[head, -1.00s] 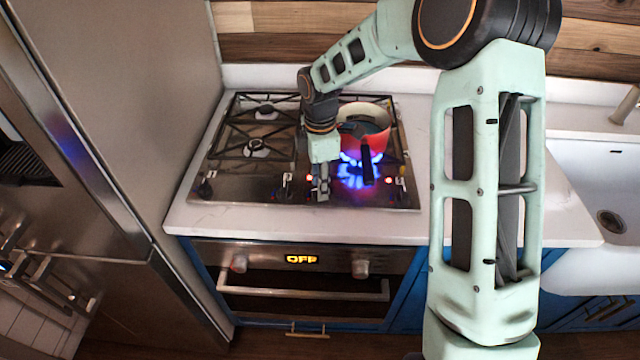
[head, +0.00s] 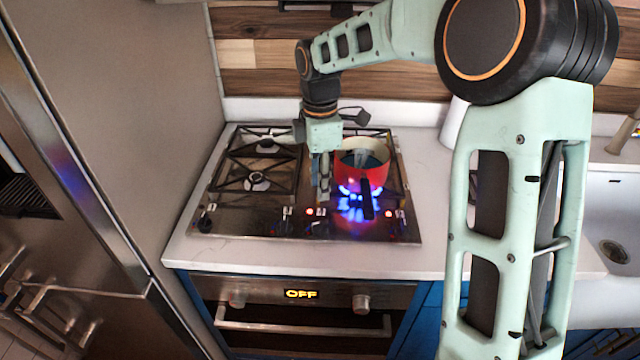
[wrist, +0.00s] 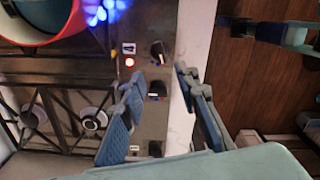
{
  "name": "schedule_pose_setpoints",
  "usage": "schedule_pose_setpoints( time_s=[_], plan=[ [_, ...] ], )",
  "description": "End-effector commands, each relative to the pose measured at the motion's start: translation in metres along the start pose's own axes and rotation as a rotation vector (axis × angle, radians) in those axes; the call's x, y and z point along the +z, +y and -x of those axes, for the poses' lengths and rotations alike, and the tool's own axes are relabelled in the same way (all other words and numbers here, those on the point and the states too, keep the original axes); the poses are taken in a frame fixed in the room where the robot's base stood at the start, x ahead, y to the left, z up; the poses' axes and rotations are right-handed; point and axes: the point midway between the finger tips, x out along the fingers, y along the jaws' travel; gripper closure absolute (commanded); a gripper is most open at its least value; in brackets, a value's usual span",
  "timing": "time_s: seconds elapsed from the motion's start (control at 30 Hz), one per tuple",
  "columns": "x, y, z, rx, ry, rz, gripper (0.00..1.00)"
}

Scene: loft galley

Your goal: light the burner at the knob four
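The cooktop (head: 240,222) has a row of black knobs along its front edge. In the wrist view, a knob (wrist: 157,52) sits beside a label that appears to read 4 (wrist: 129,48), with a red light next to it. Another knob (wrist: 156,89) lies between my finger lines, and a third (wrist: 155,148) sits lower. My gripper (head: 322,190) is above the front panel, left of the red pot (head: 345,172). In the wrist view my gripper (wrist: 160,80) is open with nothing between its fingers. Blue flames (head: 350,190) burn under the pot.
The pot handle (head: 367,200) points forward over the front panel. A fridge (head: 110,120) stands left. The oven (head: 300,312) below displays OFF. Counter right of the cooktop is mostly clear, beside the sink (head: 610,215).

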Motion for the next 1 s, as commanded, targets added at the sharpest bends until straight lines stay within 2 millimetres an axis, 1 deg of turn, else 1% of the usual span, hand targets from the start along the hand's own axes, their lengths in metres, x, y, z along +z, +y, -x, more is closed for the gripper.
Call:
schedule_pose_setpoints(
  time_s=[0.17, 0.4, 0.63, 0.77, 0.83, 0.93, 1.0],
  plan=[
    [-0.007, 0.000, -0.006, -0.009, -0.032, 0.008, 0.71],
    [-0.030, -0.001, -0.022, -0.031, -0.213, 0.018, 0.71],
    [-0.046, 0.001, -0.022, -0.009, -0.360, 0.007, 0.71],
    [-0.048, 0.001, -0.022, -0.001, -0.392, 0.002, 0.71],
    [-0.046, 0.001, -0.025, -0.001, -0.396, -0.001, 0.71],
    [-0.041, 0.001, -0.036, -0.003, -0.396, -0.001, 0.71],
    [-0.036, 0.000, -0.047, -0.005, -0.396, 0.000, 0.71]
  ],
)
